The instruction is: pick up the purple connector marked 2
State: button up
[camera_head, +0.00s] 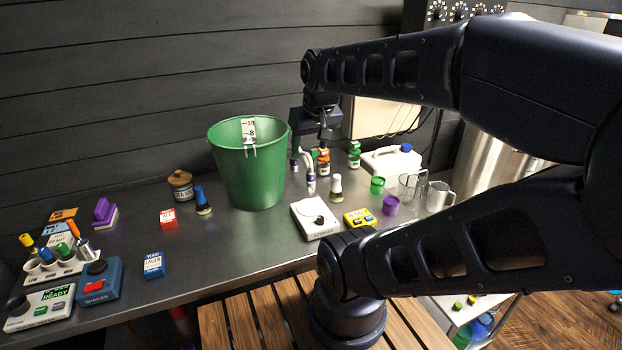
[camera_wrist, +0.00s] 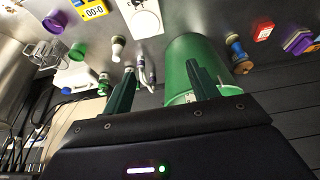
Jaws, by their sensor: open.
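A pale hooked tube with a purple-banded lower end (camera_head: 311,180) stands just right of the green bucket in the head view; it looks like the purple connector. It also shows in the wrist view as a connector (camera_wrist: 151,78) between my finger lines. Its mark is too small to read. My gripper (camera_head: 308,152) is open, pointing down above the counter beside the bucket's right rim. In the wrist view its two dark green fingers (camera_wrist: 160,75) are apart with nothing held. The connector appears beyond the fingertips; I cannot tell the exact gap.
The green bucket (camera_head: 250,175) stands close at the left. Green- and orange-labelled bottles (camera_head: 323,162), a white-capped bottle (camera_head: 336,188), a white scale (camera_head: 315,218), a yellow timer (camera_head: 360,217) and a purple cup (camera_head: 390,205) crowd the right.

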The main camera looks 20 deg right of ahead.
notch_tip(320, 180, up, 5)
jog(key=m+t+h, duration=0.1)
jog(key=m+h, duration=0.2)
jog(key=m, duration=0.1)
send_over(311, 172)
jog(key=s+a, duration=0.1)
jog(key=s, duration=0.2)
jog(key=shift+m, duration=0.3)
jog(key=shift+w+d+f, duration=0.1)
jog(key=shift+w+f, duration=0.05)
jog(key=shift+f, duration=13.8)
